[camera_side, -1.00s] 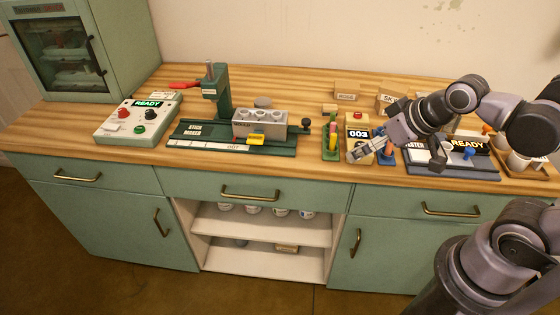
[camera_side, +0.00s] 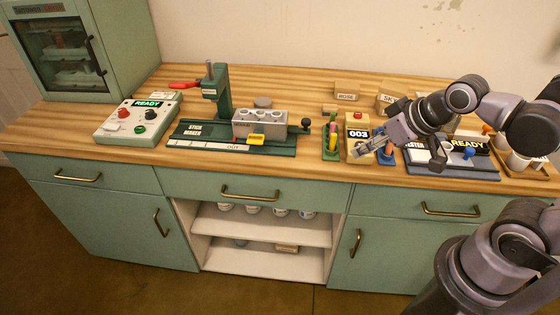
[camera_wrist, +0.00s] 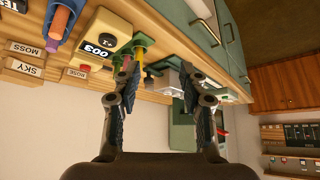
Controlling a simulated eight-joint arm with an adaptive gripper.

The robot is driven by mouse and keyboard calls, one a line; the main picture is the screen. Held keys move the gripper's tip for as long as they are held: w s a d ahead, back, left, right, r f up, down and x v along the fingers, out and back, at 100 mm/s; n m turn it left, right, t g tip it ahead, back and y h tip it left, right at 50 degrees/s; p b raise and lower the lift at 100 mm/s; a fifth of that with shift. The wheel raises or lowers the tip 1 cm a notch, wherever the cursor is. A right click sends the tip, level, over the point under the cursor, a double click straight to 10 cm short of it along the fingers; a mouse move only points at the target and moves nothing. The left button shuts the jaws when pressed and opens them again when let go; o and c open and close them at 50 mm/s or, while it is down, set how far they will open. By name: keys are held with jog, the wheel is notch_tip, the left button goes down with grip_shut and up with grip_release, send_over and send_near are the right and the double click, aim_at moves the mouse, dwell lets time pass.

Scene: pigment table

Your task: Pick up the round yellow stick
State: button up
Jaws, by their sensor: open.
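A small green rack (camera_side: 326,154) holds several coloured sticks near the middle right of the counter. A yellow stick (camera_wrist: 141,51) shows in it in the wrist view, beside a red one; its round shape is too small to confirm. My gripper (camera_side: 362,154) is just right of the rack in the side view, in front of the yellow counter box. In the wrist view my gripper (camera_wrist: 159,74) is open and empty, with the rack beyond its left finger. That finger partly overlaps the stick ends, and contact is not clear.
The yellow box (camera_side: 357,119) reading 003 stands right of the rack. A green stick marker with a grey block (camera_side: 262,124) is to the left. A tester (camera_side: 452,163) reading READY is at right. Labelled blocks (camera_side: 346,97) lie behind. Wood at front left is clear.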

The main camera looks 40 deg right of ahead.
jog(key=n+g+h, duration=0.4)
jog(key=n+g, duration=0.1)
jog(key=n, duration=1.9)
send_near(334, 135)
jog(key=shift+x, duration=5.35)
grip_shut()
